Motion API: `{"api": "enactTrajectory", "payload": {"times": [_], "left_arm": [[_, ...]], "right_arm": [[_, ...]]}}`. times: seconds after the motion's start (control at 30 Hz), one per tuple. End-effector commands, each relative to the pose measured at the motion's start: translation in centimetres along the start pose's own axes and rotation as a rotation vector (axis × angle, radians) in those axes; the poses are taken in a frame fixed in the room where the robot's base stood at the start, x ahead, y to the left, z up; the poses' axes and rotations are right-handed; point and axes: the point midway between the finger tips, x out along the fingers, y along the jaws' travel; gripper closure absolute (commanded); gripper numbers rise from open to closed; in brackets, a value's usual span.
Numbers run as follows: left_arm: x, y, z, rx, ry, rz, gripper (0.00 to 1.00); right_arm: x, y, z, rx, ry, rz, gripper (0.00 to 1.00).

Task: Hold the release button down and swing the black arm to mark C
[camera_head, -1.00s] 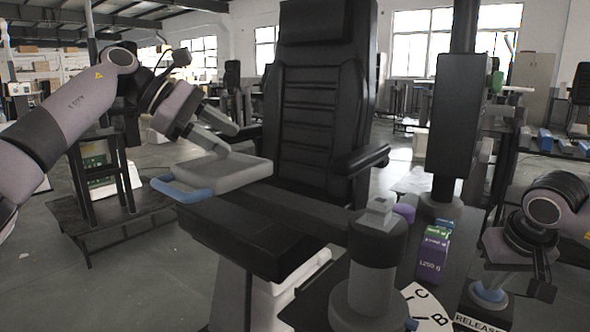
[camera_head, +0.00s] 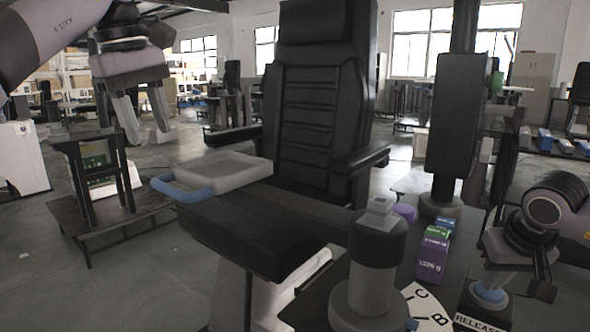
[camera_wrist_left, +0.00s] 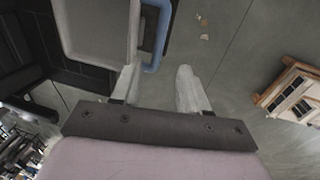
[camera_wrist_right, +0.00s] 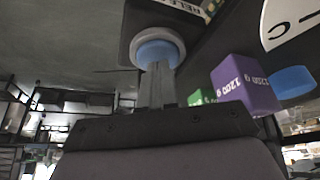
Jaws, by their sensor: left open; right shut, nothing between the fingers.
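The blue round release button (camera_head: 490,292) sits in a grey ring beside the RELEASE label (camera_head: 478,323); it also shows in the right wrist view (camera_wrist_right: 157,53). My right gripper (camera_wrist_right: 157,68) is shut and empty, its tips at the button; I cannot tell whether it is pressed down. The black arm (camera_head: 300,210) appears to run left from the grey post (camera_head: 375,265) to a grey tray with a blue handle (camera_head: 185,190). My left gripper (camera_head: 150,136) is open and empty, apart from the tray, up and left of it. The mark plate (camera_head: 428,305) shows C and B.
A purple box (camera_head: 431,257) and smaller green and blue ones stand between the post and the black column (camera_head: 455,120). A black chair (camera_head: 318,100) stands behind the arm. A dark stand (camera_head: 95,180) is below my left gripper. Open floor lies left of the tray.

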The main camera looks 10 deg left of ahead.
Motion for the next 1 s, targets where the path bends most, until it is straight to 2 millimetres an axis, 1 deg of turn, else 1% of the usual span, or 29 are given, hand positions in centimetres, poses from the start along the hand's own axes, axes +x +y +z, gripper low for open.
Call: {"api": "enactTrajectory", "payload": {"times": [0.23,0.5,0.6,0.8,1.0], "left_arm": [[3.1,-0.1,0.0,0.001,-0.001,0.000,0.56],[7.5,-0.1,0.0,-0.001,-0.001,0.000,0.56],[8.8,0.0,0.0,0.000,-0.001,0.001,0.56],[10.0,0.0,0.1,-0.001,-0.002,0.002,0.56],[10.1,0.0,0.1,-0.001,-0.002,0.003,0.56]], "right_arm": [[0.2,0.0,0.1,0.000,-0.005,0.001,1.00],[0.2,0.0,0.1,0.000,-0.005,0.001,1.00],[0.2,0.0,0.1,0.000,-0.005,0.001,1.00],[0.2,0.0,0.1,0.000,-0.005,0.001,1.00],[0.2,0.0,0.1,0.000,-0.005,0.001,1.00]]}}
